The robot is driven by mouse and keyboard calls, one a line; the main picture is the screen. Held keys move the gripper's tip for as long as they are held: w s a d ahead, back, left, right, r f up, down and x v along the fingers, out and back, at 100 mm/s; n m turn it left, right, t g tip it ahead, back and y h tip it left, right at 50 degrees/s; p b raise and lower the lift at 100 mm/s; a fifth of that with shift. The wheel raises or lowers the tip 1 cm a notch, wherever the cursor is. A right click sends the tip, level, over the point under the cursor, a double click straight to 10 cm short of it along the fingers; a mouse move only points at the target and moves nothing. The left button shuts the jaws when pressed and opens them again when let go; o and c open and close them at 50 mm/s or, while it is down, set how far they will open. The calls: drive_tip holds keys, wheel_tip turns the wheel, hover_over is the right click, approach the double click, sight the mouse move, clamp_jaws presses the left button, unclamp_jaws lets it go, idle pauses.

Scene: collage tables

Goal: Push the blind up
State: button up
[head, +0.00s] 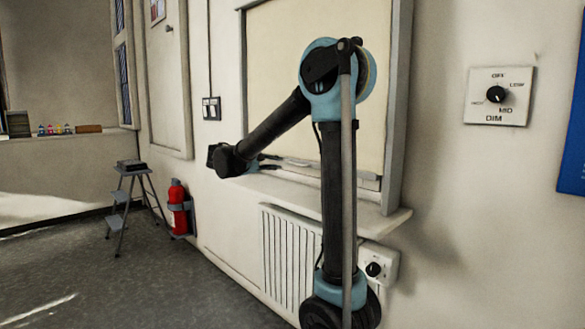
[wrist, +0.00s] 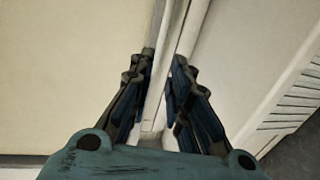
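The blind (head: 283,75) is a plain cream sheet in a window frame, pulled down almost to the sill, partly hidden behind my arm. Its pale bottom rail (head: 362,181) lies just above the sill. In the wrist view the blind (wrist: 70,75) fills the left side, and a pale bar, apparently the rail (wrist: 172,45), runs between my fingers. My gripper (head: 274,162) is at the rail's left part, low at the window. In the wrist view my gripper (wrist: 164,58) has its fingers apart, one each side of the bar. Whether they touch it I cannot tell.
The window sill (head: 390,217) juts out below the blind, with a white radiator (head: 285,255) beneath it. A dimmer plate (head: 499,111) is on the wall to the right. A fire extinguisher (head: 178,203) and a step stool (head: 130,185) stand left. The floor at the lower left is clear.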

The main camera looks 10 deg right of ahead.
sight(292, 164)
drive_tip(key=x, duration=1)
drive_tip(key=shift+d, duration=0.15)
drive_tip(key=shift+c, duration=0.4)
